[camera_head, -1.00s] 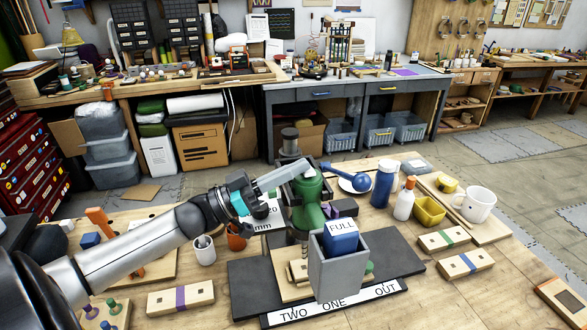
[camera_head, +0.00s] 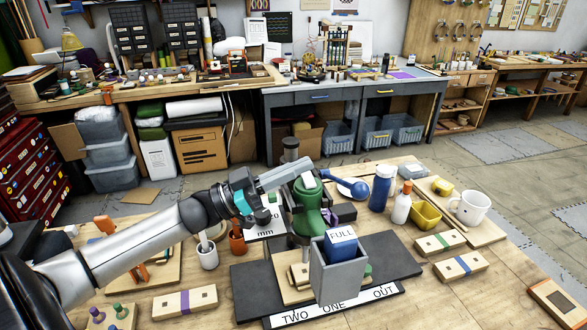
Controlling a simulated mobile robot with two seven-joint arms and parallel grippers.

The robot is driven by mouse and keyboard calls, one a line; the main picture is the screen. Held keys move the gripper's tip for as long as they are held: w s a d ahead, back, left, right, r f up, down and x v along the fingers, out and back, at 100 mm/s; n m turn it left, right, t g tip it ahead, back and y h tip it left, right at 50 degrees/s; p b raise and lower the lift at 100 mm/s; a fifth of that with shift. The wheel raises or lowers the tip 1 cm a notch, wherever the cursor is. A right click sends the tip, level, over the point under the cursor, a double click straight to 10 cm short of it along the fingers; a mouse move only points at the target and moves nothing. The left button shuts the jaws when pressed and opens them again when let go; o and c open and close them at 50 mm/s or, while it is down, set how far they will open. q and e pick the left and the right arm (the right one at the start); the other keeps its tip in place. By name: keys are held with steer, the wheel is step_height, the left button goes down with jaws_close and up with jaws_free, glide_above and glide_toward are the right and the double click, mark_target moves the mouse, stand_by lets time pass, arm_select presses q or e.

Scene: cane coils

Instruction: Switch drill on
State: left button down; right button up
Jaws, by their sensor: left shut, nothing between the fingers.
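The green drill (camera_head: 306,205) stands on a dark base mat (camera_head: 250,292) on the wooden table. A grey box (camera_head: 336,271) holding a blue block marked "FULL" (camera_head: 341,243) stands in front of it and hides its lower part. My left gripper (camera_head: 308,181) is shut and empty, its fingertips at the top of the drill; I cannot tell whether they touch. No switch on the drill can be made out. A label strip reading "TWO ONE OUT" (camera_head: 333,306) lies along the mat's front edge. My right gripper is not in view.
A blue bottle (camera_head: 381,189), a white bottle (camera_head: 402,203), a yellow bin (camera_head: 426,215) and a white mug (camera_head: 470,207) stand at the right. White and orange cups (camera_head: 207,256) stand left of the drill. Wooden blocks (camera_head: 460,267) lie at the right.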

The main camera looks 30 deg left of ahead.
arm_select(q)
steer(key=b+v, duration=0.2)
steer(key=v, duration=0.8)
steer(key=shift+a, duration=0.2)
steer(key=shift+w+f, duration=0.1)
